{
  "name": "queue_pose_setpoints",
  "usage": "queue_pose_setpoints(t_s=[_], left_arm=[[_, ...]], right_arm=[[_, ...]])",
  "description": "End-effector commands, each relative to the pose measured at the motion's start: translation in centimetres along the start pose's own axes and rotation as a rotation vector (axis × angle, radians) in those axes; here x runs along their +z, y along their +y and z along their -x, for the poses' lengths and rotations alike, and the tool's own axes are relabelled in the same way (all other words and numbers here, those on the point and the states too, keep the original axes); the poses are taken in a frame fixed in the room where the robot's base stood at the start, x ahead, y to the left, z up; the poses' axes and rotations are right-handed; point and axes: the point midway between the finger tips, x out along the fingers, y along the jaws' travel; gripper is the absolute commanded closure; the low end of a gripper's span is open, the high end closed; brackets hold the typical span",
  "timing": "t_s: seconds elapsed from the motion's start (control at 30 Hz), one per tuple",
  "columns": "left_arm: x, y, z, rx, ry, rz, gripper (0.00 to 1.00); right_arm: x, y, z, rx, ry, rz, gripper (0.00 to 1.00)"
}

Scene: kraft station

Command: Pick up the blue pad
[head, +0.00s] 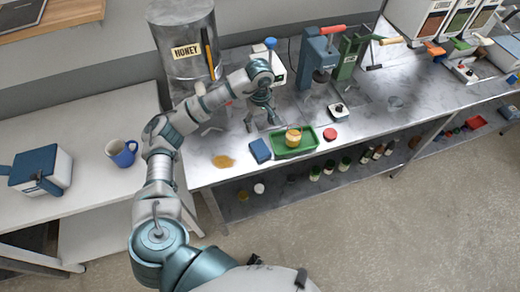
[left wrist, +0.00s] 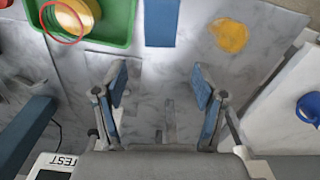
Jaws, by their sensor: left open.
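The blue pad (head: 260,150) lies flat on the metal counter, between a honey-coloured spill and a green tray. In the left wrist view the blue pad (left wrist: 162,22) shows at the top edge, partly cut off by the frame. My left gripper (head: 259,122) is above the counter, behind the pad and apart from it. In the left wrist view my left gripper (left wrist: 160,78) is open, with nothing between its two fingers, and the pad lies beyond the fingertips. My right gripper is in neither view.
The green tray (head: 308,146) holds a yellow-orange jar (head: 293,137) right of the pad. The spill (head: 223,161) lies left of it. A red lid (head: 330,134), presses (head: 318,62) and a honey tank (head: 184,52) stand around. A blue mug (head: 122,153) is on the left table.

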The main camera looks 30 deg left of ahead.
Motion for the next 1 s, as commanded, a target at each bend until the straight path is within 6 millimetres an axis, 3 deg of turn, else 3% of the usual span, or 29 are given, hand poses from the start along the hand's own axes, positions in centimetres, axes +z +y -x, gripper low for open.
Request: queue_pose_setpoints(t_s=[0.1,0.3,0.57,0.8,1.0], left_arm=[[0.1,-0.1,-3.0,-0.003,-0.005,0.000,0.29],[0.1,-0.1,-7.0,0.001,-0.005,0.000,0.29],[0.3,0.0,-9.3,0.002,-0.005,0.000,0.29],[0.6,-0.1,-12.9,0.002,-0.004,0.000,0.29],[0.6,-0.1,-13.8,0.005,-0.003,0.000,0.29]], right_arm=[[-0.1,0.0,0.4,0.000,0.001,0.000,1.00],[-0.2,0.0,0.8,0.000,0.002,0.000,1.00],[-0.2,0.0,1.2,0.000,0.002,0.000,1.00],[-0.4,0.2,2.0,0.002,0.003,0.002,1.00],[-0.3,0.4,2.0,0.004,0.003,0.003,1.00]])
